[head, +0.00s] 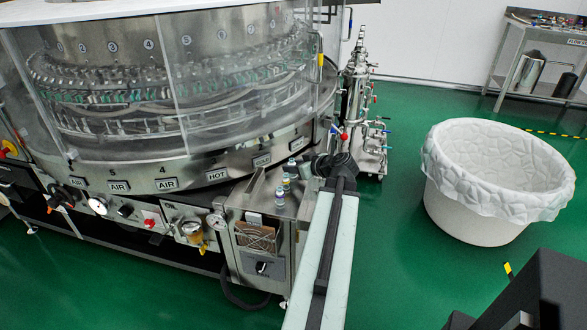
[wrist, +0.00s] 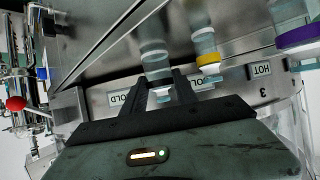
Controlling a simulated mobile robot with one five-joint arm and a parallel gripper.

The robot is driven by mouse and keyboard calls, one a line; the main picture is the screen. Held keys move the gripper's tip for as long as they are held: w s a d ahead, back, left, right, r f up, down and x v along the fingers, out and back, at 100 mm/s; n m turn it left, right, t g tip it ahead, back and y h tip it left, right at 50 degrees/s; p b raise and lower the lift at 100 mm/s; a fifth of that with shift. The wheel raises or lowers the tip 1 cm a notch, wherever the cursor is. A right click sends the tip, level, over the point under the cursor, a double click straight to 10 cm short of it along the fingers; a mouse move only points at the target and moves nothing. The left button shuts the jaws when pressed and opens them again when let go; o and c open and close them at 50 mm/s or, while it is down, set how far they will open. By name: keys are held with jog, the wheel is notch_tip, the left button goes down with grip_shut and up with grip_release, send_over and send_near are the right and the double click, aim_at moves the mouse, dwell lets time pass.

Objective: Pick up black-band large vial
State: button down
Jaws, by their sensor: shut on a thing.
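The black-band large vial (wrist: 155,62) is a clear glass vial with a pale and dark band at its lower end in the wrist view. It stands between the two fingers of my gripper (wrist: 160,88), which are shut on it. In the head view my gripper (head: 310,166) is at the steel ledge of the washer, beside a short row of vials. A yellow-band vial (wrist: 208,62) is just right of the held vial in the wrist view, and a purple-band vial (wrist: 299,38) is further right. My fingers partly cover the held vial's band.
The yellow-band vial also shows in the head view (head: 286,183), with another vial (head: 279,197) in front. The rotary washer (head: 170,160) with clear guards fills the left. A white lined tub (head: 470,205) stands right on open green floor. Piping (head: 370,115) rises behind my gripper.

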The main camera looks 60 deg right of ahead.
jog(key=shift+r+p, duration=0.55)
notch_tip(320, 180, up, 3)
jog(key=p, duration=0.3)
jog(key=shift+r, duration=0.15)
jog(key=s+d, duration=0.3)
jog(key=s, duration=1.2)
jog(key=shift+s+d+r+p, duration=0.25)
jog(key=shift+s+d+p, duration=0.1)
jog(key=shift+p, duration=0.05)
